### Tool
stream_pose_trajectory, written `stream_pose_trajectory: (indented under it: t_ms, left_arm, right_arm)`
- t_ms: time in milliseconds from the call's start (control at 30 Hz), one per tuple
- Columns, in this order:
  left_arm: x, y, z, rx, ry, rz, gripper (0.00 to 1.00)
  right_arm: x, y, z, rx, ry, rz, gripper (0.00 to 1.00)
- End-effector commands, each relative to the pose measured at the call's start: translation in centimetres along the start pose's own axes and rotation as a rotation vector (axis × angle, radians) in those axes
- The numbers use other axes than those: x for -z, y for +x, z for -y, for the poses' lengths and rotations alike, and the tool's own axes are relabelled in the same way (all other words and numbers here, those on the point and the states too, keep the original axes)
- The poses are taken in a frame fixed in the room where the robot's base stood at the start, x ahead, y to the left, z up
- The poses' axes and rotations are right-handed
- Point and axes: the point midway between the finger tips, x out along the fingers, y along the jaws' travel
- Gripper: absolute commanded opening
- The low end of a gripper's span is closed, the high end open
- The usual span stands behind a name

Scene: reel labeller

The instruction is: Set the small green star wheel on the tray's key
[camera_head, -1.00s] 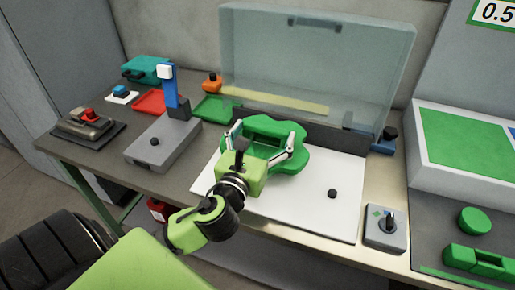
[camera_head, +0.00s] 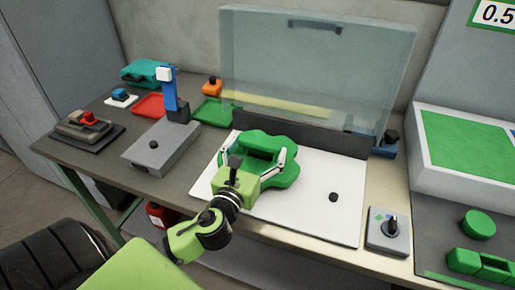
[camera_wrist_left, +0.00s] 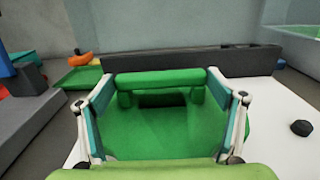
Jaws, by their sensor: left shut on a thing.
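A green lobed star wheel (camera_head: 262,143) with a raised handle bar is held by my left gripper (camera_head: 252,156). In the left wrist view the two fingers of my left gripper (camera_wrist_left: 158,88) stand at either end of the bar of the wheel (camera_wrist_left: 170,130). The wheel is over the left half of the white tray plate (camera_head: 315,220); I cannot tell whether it touches the plate. A small black peg (camera_head: 333,197) stands on the bare right part of the plate and shows in the left wrist view (camera_wrist_left: 301,128). Whatever lies under the wheel is hidden. My right gripper is not in view.
A raised clear cover (camera_head: 320,80) stands behind the plate, with a dark bar (camera_head: 300,136) at its foot. A grey block with a blue post (camera_head: 168,90) is left of the plate. A grey switch box (camera_head: 388,230) is at the right front.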

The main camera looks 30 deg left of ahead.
Motion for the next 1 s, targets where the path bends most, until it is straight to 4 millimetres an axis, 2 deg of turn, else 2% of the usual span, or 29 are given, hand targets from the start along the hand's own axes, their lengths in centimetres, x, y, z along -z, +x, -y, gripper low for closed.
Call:
stream_pose_trajectory:
  t_ms: [67,100,133,533,667,1000]
  left_arm:
    - [0.1,0.0,0.0,0.000,0.000,0.004,0.47]
    - [0.4,0.0,0.0,0.000,0.000,-0.001,0.91]
    - [0.3,0.0,0.0,0.000,0.000,-0.001,0.99]
    - [-0.3,-0.2,0.0,0.001,-0.001,-0.002,1.00]
    - [0.1,-2.2,0.0,0.001,-0.001,-0.005,1.00]
    - [0.1,-8.9,0.0,0.000,-0.002,-0.005,1.00]
  right_arm:
    - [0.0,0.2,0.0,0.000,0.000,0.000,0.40]
    - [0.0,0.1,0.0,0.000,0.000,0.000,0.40]
    - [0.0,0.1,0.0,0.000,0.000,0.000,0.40]
    - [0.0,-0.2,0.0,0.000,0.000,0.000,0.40]
    - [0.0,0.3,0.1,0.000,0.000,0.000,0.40]
    - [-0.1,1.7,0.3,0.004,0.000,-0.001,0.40]
